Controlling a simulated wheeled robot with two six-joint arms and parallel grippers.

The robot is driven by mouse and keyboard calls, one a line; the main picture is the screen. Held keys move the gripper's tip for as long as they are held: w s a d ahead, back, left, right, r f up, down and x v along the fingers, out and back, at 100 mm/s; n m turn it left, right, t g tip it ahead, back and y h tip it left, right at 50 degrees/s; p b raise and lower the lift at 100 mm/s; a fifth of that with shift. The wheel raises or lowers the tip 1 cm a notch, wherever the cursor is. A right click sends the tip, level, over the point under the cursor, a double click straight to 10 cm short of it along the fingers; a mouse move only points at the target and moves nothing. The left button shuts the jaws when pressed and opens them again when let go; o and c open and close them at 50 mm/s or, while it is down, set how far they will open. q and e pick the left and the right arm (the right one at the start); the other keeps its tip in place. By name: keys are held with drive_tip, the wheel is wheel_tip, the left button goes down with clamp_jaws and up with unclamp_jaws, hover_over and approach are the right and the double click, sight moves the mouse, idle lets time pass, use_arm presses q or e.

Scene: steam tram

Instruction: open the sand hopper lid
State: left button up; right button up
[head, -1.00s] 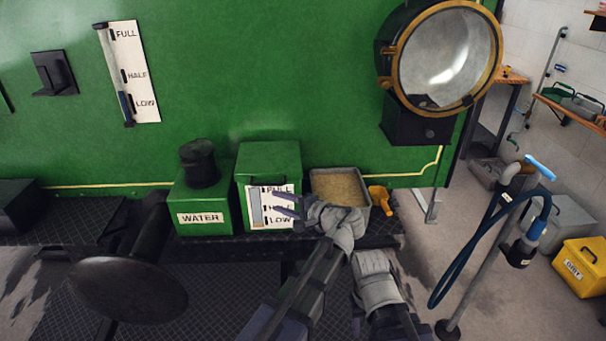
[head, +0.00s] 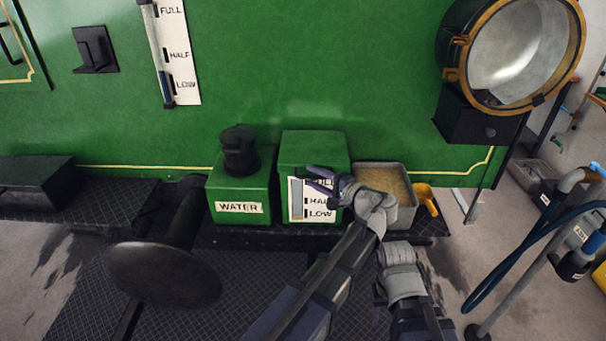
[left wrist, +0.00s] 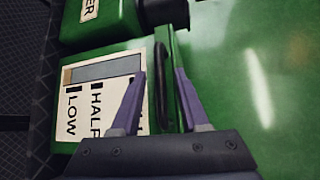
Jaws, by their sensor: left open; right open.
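The sand hopper is the green box (head: 312,155) with a white FULL, HALF and LOW gauge (head: 321,213) on its front, standing on the dark running board. Its green lid (head: 312,138) looks shut. My left gripper (head: 315,178) is open in front of the upper part of the box and covers part of the gauge. In the left wrist view its fingers (left wrist: 160,76) stand apart on either side of a dark handle (left wrist: 161,85) and a green edge. I cannot tell whether they touch. My right arm shows low in the head view, but its fingers do not.
A green WATER box (head: 238,190) with a black cap (head: 239,150) stands left of the hopper. A tray of sand (head: 385,183) and a yellow scoop (head: 427,198) are to the right. A round buffer (head: 162,275) juts out in front. A large lamp (head: 520,45) hangs upper right.

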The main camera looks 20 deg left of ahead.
use_arm(q)
drive_tip(key=shift+w+a, duration=0.15)
drive_tip(key=shift+a, duration=0.05)
drive_tip(key=shift+d, duration=0.15)
drive_tip(key=shift+c, duration=0.4)
clamp_jaws()
idle(0.8)
